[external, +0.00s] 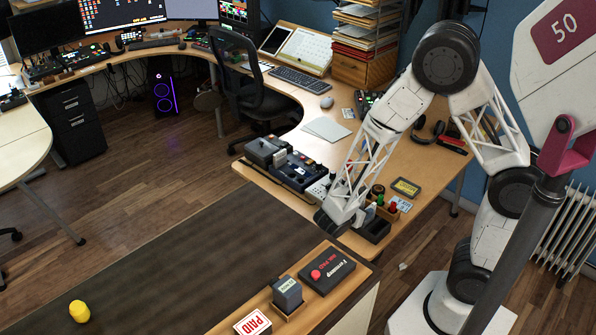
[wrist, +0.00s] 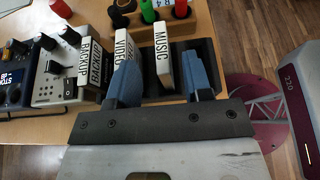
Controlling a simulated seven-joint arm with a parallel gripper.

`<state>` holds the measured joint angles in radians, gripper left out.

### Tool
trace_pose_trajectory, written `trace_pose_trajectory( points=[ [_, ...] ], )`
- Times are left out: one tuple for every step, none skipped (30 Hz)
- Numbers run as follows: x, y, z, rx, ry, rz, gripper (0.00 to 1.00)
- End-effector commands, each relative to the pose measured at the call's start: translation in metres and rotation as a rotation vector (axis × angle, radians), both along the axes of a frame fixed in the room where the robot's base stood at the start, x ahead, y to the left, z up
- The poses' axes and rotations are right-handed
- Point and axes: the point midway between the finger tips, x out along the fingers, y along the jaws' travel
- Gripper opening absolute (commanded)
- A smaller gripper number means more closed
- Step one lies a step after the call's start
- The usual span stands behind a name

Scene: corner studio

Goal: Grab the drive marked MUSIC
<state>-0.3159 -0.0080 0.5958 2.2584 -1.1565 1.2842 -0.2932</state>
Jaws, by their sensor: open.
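The drive marked MUSIC (wrist: 163,48) has a white label with black letters and stands on edge in a dark slotted rack (wrist: 208,52) in the wrist view. My gripper (wrist: 160,68) is open, with one blue finger on each side of this drive. A gap shows on both sides, so the fingers look apart from it. The left finger partly covers the drive marked VIDEO (wrist: 123,46). In the external view my gripper (external: 332,224) is low beside the dark rack (external: 374,232) at the desk edge. The labels are too small to read there.
A control box with knobs (wrist: 58,66) is further left. Coloured bottles (wrist: 148,10) stand close behind the rack. The wooden floor is beyond the desk edge at right.

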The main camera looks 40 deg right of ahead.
Motion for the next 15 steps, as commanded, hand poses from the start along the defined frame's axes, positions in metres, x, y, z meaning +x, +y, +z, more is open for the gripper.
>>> trace_pose_trajectory(
  points=[
    [0.0000, -0.0002, -0.0001, 0.000, 0.000, 0.000, 0.46],
    [0.0000, -0.0002, -0.0001, 0.000, 0.000, 0.000, 0.46],
    [0.0000, -0.0001, 0.0000, 0.000, 0.000, 0.000, 0.46],
    [0.0000, -0.0001, 0.0000, 0.000, 0.000, 0.000, 0.46],
    [0.0000, 0.0000, 0.0000, 0.000, 0.000, 0.000, 0.46],
    [-0.0001, 0.0000, 0.0000, 0.000, 0.000, 0.000, 0.46],
    [-0.0001, 0.0000, 0.0000, 0.000, 0.000, 0.000, 0.46],
    [-0.0001, -0.0001, 0.0000, 0.000, 0.000, 0.000, 0.46],
    [-0.0001, -0.0005, -0.0002, 0.000, 0.000, 0.000, 0.46],
    [-0.0001, -0.0008, -0.0003, 0.000, 0.000, 0.000, 0.46],
    [-0.0002, -0.0015, -0.0006, 0.000, 0.000, 0.000, 0.46],
    [-0.0002, -0.0026, -0.0011, 0.000, 0.000, -0.001, 0.46],
    [-0.0003, -0.0037, -0.0015, 0.000, 0.000, -0.001, 0.46],
    [-0.0004, -0.0050, -0.0021, 0.000, 0.000, -0.001, 0.46],
    [-0.0005, -0.0070, -0.0030, -0.001, -0.001, -0.001, 0.46]
  ],
)
